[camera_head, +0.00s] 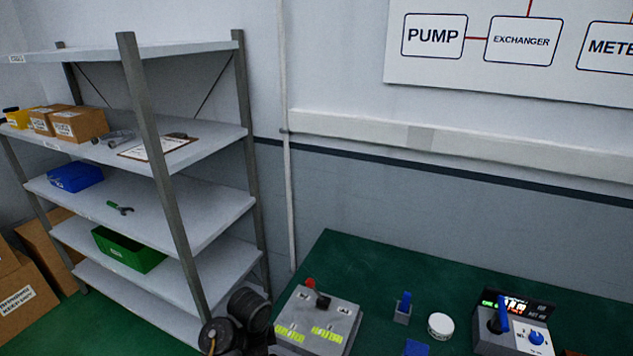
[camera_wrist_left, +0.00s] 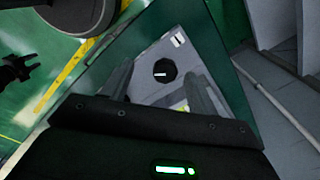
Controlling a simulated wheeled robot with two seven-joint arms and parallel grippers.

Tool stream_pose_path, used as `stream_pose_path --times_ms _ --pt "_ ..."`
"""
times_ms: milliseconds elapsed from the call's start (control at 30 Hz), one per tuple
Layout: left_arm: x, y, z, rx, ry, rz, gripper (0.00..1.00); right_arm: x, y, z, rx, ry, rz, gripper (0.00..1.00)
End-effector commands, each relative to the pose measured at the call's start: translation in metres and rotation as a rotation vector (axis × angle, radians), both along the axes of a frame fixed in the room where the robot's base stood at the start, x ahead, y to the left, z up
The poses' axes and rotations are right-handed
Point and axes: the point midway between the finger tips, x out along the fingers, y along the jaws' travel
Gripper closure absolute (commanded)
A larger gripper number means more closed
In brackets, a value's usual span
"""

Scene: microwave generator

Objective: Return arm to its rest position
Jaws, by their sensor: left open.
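My left arm (camera_head: 238,322) comes in at the bottom of the head view, in front of the shelf and beside the grey control box (camera_head: 318,322). Its fingertips cannot be made out there. In the left wrist view my left gripper (camera_wrist_left: 160,85) is open, its two fingers apart with nothing between them. Beyond the fingers lies a grey panel with a black knob (camera_wrist_left: 165,70), apart from the gripper. A small dark pronged shape (camera_wrist_left: 18,70) at the left edge of that view may be my right gripper; its jaws are unclear.
The green bench (camera_head: 372,262) holds the control box with a red-tipped lever, a blue-topped block (camera_head: 403,308), a white round lid (camera_head: 441,326) and a meter unit (camera_head: 512,325). A metal shelf (camera_head: 215,215) with boxes and bins stands at left.

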Motion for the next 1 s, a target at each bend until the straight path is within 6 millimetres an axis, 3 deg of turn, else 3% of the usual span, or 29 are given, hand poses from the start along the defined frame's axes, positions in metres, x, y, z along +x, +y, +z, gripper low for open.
stream_pose_path --times_ms 33,167,300,400,600,933,1000 --pt "-0.023 0.013 -0.015 0.003 -0.006 0.089 0.41 0.0 0.0 0.0 0.0 0.0 0.0 0.64" --pt "-0.086 0.046 -0.036 -0.003 -0.065 0.382 0.41 0.001 -0.001 0.0 -0.001 0.0 0.0 0.64" --pt "-0.147 0.068 -0.036 -0.034 -0.136 0.634 0.41 0.001 -0.001 0.0 -0.001 -0.001 0.0 0.64" --pt "-0.178 0.076 -0.03 -0.059 -0.169 0.749 0.41 0.0 -0.001 0.0 -0.001 0.0 0.0 0.64" --pt "-0.224 0.084 -0.012 -0.113 -0.215 0.912 0.41 -0.002 -0.001 0.0 0.0 0.002 0.0 0.64" --pt "-0.276 0.09 0.021 -0.198 -0.25 1.096 0.41 0.0 0.0 0.0 -0.001 0.0 0.0 0.64" --pt "-0.27 0.089 0.0 -0.193 -0.244 1.098 0.41 0.001 0.0 -0.007 -0.001 -0.001 0.0 0.64"
